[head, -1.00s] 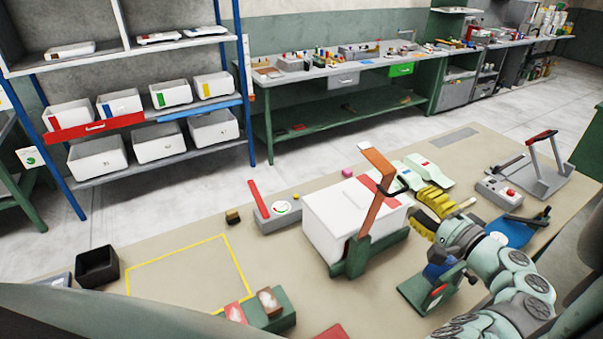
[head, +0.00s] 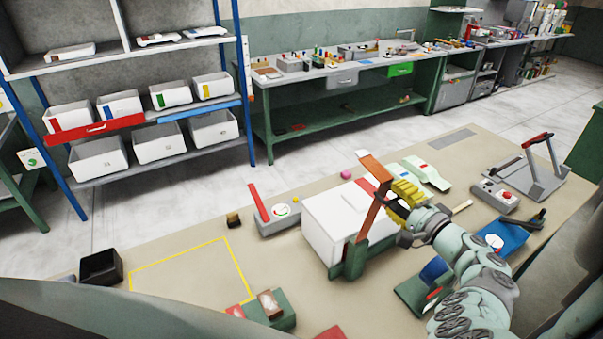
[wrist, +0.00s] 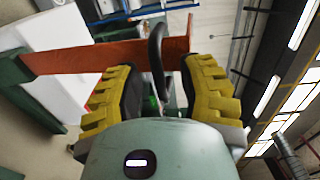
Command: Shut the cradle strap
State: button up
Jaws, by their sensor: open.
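The cradle strap (head: 373,212) is an orange bar hinged on the green cradle (head: 357,260). It stands raised and tilted over the white box (head: 325,222) in the cradle. A dark loop handle (wrist: 157,62) sits on the strap (wrist: 95,55) and shows in the wrist view. My gripper (head: 398,198) has yellow ridged fingers and is at the right side of the strap. In the wrist view my gripper (wrist: 158,85) is open, with the handle between its two fingers. I cannot tell whether a finger touches it.
A grey device with a red lever (head: 275,215) stands left of the box. A yellow-outlined area (head: 195,275) on the table is clear. A black bin (head: 100,266) is at the left. A grey stand with a red-gripped handle (head: 540,170) is at the right.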

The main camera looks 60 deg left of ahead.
grip_shut()
dwell(0.4)
jog(key=shift+a, duration=0.1)
